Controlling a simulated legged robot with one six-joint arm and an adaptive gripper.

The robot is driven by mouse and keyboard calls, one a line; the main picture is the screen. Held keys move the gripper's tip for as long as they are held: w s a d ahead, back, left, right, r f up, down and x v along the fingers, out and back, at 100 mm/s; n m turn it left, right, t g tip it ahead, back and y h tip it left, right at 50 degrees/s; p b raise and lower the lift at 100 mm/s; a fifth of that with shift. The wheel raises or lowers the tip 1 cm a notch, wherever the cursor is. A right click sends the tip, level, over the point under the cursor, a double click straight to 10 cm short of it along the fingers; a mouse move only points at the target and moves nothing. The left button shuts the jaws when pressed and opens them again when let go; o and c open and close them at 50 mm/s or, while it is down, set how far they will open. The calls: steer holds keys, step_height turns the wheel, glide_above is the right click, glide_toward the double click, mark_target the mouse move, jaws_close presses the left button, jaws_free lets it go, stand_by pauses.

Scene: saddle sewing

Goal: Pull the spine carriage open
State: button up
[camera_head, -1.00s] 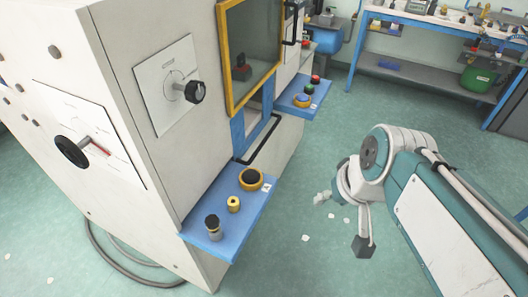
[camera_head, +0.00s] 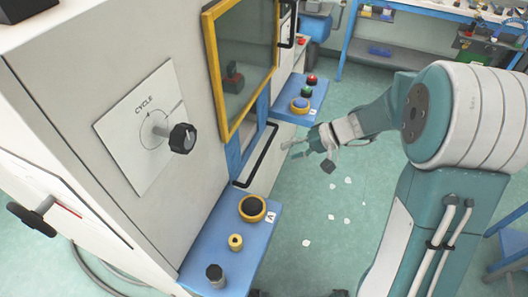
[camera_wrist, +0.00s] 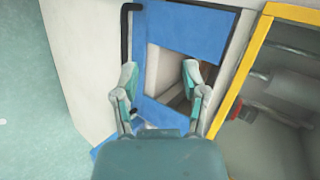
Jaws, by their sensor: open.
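A long black bar handle (camera_head: 258,155) is fixed low on the white machine's front, below the yellow-framed window. I cannot tell for certain which part is the spine carriage. My gripper (camera_head: 294,149) is just right of this handle, with its fingers toward the machine. In the wrist view my gripper (camera_wrist: 160,72) is open and empty. Its fingers are spread before a blue panel (camera_wrist: 185,28) with a pale opening. In that view a black handle (camera_wrist: 126,38) stands at the panel's left edge, above and left of the fingers, not between them.
The yellow-framed window (camera_head: 243,60) is right of the fingers in the wrist view. A near blue shelf (camera_head: 215,255) with knobs and a far blue shelf (camera_head: 304,104) with buttons jut from the machine. The green floor is mostly clear.

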steer(key=w+f+m+t+y, duration=0.2)
steer(key=w+f+y, duration=0.1)
steer(key=w+f, duration=0.4)
steer(key=m+t, duration=0.2)
steer(key=t, duration=0.1)
glide_toward(263, 152)
steer(key=shift+y, duration=0.4)
steer(key=x, duration=0.3)
steer(key=f+x, duration=0.1)
steer(key=x, duration=0.6)
steer(key=shift+w+d+f, duration=0.15)
steer(key=shift+w+f, duration=0.05)
steer(key=shift+f, duration=0.1)
jaws_close()
